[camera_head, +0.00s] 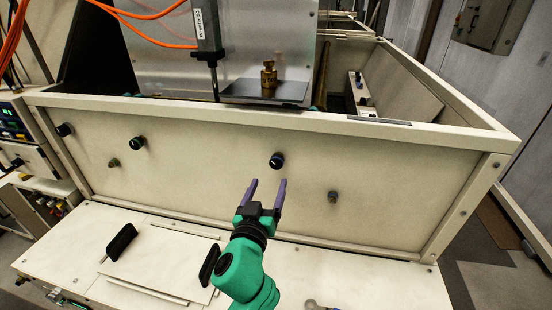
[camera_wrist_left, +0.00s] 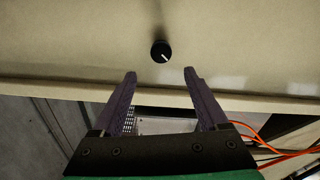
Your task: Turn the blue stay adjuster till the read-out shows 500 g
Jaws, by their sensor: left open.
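A dark round knob (camera_head: 277,160) with a light pointer mark sits on the cream front panel, right of its middle. It also shows in the left wrist view (camera_wrist_left: 161,51), just beyond the fingertips and roughly centred between them. Its colour looks near black, so I cannot be sure it is the blue adjuster. My left gripper (camera_head: 269,181) is open and empty, its purple fingers pointing at the panel just below this knob. A read-out (camera_head: 8,112) with green digits is at the far left edge; its value is too small to read. My right gripper is not in view.
Two other dark knobs (camera_head: 64,129) (camera_head: 137,142) and two small metallic fittings (camera_head: 114,162) (camera_head: 333,196) are on the panel. A brass weight (camera_head: 269,75) stands on a dark plate (camera_head: 240,91) behind the top rail. A cream ledge (camera_head: 370,285) lies below the panel.

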